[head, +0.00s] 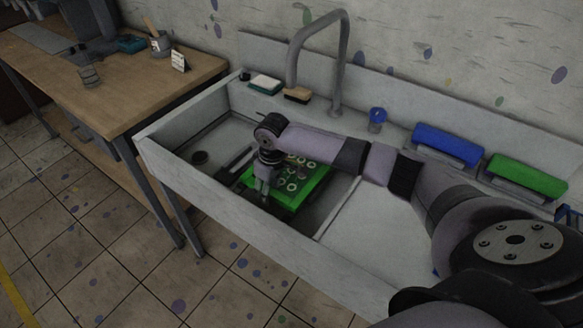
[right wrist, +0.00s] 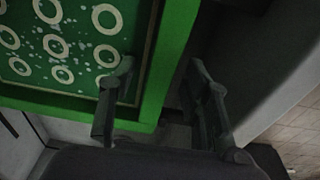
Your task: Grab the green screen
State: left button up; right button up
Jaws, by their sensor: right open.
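The green screen (head: 312,183) lies in the sink basin, with a green frame and a dark panel of pale rings. My right gripper (head: 262,193) points down at the screen's left edge in the head view. In the right wrist view, the open right gripper (right wrist: 161,66) has one finger over the screen's panel and the other beyond its outer edge. The green frame (right wrist: 168,62) runs between the fingers, and I cannot tell whether either touches it. My arm hides part of the screen's far side in the head view. My left gripper is not in view.
The sink's front wall (head: 235,215) stands close to the gripper. A faucet (head: 340,70), sponge (head: 265,83), brush (head: 298,95), blue item (head: 447,146) and green item (head: 527,176) are along the back. A wooden table (head: 125,85) stands left.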

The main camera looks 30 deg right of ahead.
jog(key=shift+c, duration=0.5)
grip_shut()
